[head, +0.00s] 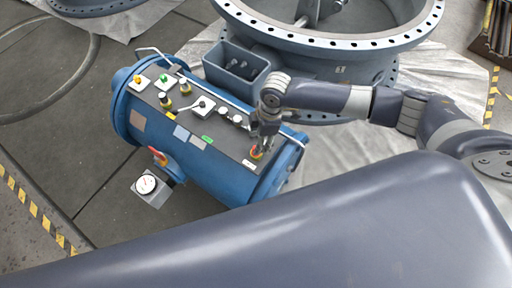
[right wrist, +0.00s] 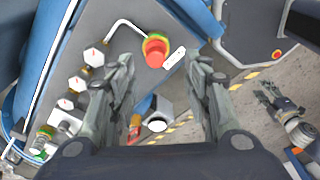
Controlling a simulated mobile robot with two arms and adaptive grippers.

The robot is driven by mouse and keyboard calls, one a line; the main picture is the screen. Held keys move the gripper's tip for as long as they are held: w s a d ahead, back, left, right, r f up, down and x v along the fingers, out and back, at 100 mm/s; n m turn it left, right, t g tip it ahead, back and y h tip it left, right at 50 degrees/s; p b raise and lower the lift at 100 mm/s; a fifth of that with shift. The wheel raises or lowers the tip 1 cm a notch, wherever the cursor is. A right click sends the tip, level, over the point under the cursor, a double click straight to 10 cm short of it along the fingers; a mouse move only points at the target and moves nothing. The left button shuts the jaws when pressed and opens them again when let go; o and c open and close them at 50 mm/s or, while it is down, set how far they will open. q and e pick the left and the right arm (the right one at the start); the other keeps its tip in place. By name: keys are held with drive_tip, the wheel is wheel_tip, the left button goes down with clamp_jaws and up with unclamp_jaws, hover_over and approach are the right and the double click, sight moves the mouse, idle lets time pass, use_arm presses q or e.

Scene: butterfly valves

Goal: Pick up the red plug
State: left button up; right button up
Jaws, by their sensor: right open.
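The red plug (right wrist: 154,55) sits in a yellow and green ring on the dark top panel of the blue cylindrical unit (head: 225,182). In the head view the plug (head: 257,153) is near the panel's right end, partly hidden by my right gripper (head: 264,140). In the right wrist view my right gripper (right wrist: 162,72) is open and empty, with a finger on either side of the view. The plug shows just past the fingertips, between their lines. Whether a finger touches it is unclear. My left gripper is not in view.
A grey bin (head: 236,70) stands behind the unit. A large round valve flange (head: 330,42) is at the back. A gauge (head: 146,184) is at the front.

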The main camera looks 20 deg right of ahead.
drive_tip(key=shift+f, duration=0.4)
drive_tip(key=shift+w+f, duration=0.15)
drive_tip(key=shift+f, duration=0.1)
drive_tip(key=f, duration=0.2)
drive_tip(key=f+p, duration=0.1)
drive_tip(key=f, duration=0.1)
drive_tip(key=shift+w+a, duration=0.15)
drive_tip(key=shift+a, duration=0.2)
drive_tip(key=shift+a+f, duration=0.1)
drive_tip(key=shift+f, duration=0.3)
drive_tip(key=shift+c, duration=0.8)
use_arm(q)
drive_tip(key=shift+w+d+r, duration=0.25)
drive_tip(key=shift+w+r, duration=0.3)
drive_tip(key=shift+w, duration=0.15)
use_arm(e)
drive_tip(key=c, duration=0.7)
